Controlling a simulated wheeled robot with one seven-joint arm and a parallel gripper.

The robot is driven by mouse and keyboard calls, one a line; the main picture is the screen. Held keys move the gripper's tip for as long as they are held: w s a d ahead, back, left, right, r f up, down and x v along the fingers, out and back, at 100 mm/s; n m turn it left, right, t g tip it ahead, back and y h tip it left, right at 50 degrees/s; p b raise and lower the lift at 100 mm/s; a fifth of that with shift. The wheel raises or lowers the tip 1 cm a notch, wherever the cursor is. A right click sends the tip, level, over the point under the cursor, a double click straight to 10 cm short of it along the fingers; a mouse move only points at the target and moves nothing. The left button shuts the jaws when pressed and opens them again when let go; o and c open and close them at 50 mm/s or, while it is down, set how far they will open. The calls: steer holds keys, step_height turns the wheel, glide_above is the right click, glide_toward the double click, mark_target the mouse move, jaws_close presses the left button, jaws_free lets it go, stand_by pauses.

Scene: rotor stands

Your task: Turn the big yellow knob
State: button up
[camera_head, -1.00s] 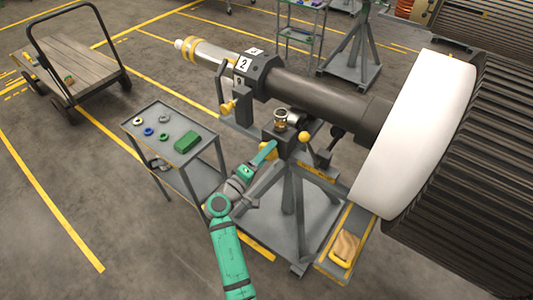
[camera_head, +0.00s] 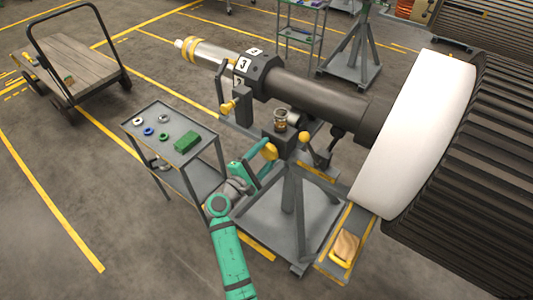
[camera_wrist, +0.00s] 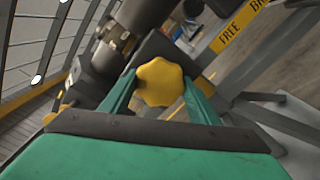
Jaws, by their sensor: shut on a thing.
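The big yellow knob (camera_wrist: 160,82) is a lobed knob on the side of the dark block of the rotor stand. In the wrist view it sits between the two green fingers of my gripper (camera_wrist: 158,88), which are shut on it. In the head view the knob (camera_head: 269,151) shows at my gripper's tip (camera_head: 262,157), partly hidden by the fingers. The rotor shaft (camera_head: 315,97) lies on the stand above, with a numbered collar (camera_head: 254,70) whose upper plate reads 3.
A smaller yellow knob (camera_head: 304,137) is right of the block and another (camera_head: 228,106) is to the left. A grey cart (camera_head: 207,142) with rings and a green box stands left of my arm. A large white-rimmed rotor (camera_head: 415,135) fills the right.

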steer(key=shift+a+n, duration=0.1)
steer(key=shift+n, duration=0.3)
steer(key=o, duration=1.1)
steer(key=shift+c, duration=0.2)
steer(key=v, duration=1)
steer(key=shift+s+a, duration=0.2)
steer(key=shift+s, duration=0.15)
steer(key=shift+f, duration=0.1)
